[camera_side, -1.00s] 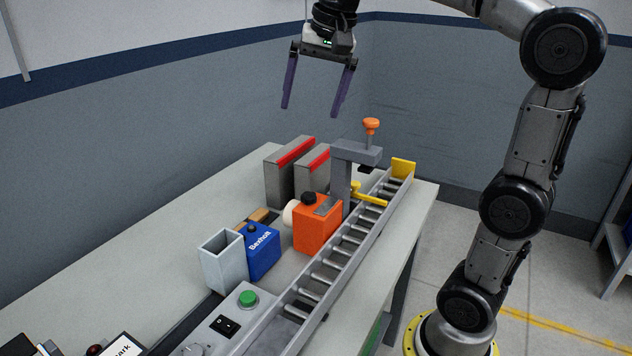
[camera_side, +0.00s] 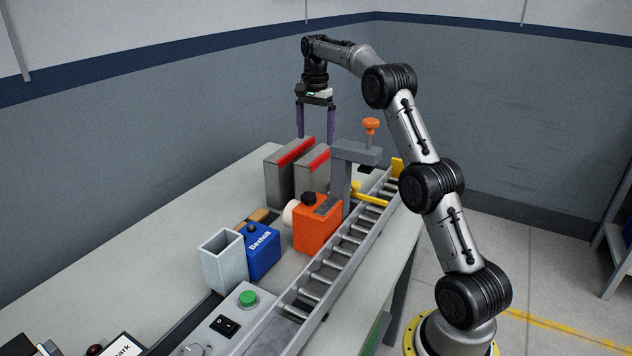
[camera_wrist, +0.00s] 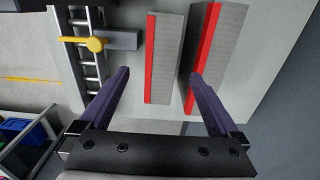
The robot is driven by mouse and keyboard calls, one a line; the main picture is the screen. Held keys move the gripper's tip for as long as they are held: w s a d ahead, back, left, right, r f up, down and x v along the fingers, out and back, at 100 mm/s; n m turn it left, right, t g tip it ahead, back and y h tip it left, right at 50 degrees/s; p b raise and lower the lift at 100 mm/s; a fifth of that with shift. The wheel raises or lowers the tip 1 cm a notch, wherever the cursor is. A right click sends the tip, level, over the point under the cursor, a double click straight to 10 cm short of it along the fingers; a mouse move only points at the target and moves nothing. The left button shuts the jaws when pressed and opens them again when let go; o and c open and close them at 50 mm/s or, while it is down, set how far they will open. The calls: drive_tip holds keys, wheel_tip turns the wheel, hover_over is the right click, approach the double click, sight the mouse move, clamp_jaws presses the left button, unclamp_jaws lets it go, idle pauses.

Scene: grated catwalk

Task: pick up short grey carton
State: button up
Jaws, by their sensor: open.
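The short grey carton (camera_side: 311,178), with a red strip along its top, stands upright on the table beside a taller grey carton (camera_side: 278,180) with a similar strip. In the wrist view the short carton (camera_wrist: 166,60) lies between the lines of my fingers, and the taller one (camera_wrist: 222,50) is to its right, with my right finger overlapping the gap and its edge. My gripper (camera_side: 316,136) is open and empty, fingers pointing down, above and behind the cartons. The side view does not show its exact clearance.
A grey post clamp with an orange knob (camera_side: 371,125) stands close to the short carton's right. A roller conveyor (camera_side: 343,250) runs beyond it. An orange jug (camera_side: 317,230), a blue container (camera_side: 262,252) and a pale open box (camera_side: 222,262) are nearer the camera.

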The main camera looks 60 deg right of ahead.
sight(315, 155)
wheel_tip(315, 155, down, 7)
drive_tip(key=shift+f, duration=0.2)
drive_tip(key=shift+w+d+f, duration=0.1)
drive_tip(key=shift+d+f, duration=0.1)
drive_tip(key=shift+f, duration=1.1)
drive_tip(key=shift+w+d+f, duration=0.1)
drive_tip(key=shift+d+f, duration=0.1)
drive_tip(key=shift+f, duration=1.1)
drive_tip(key=c, duration=1.5)
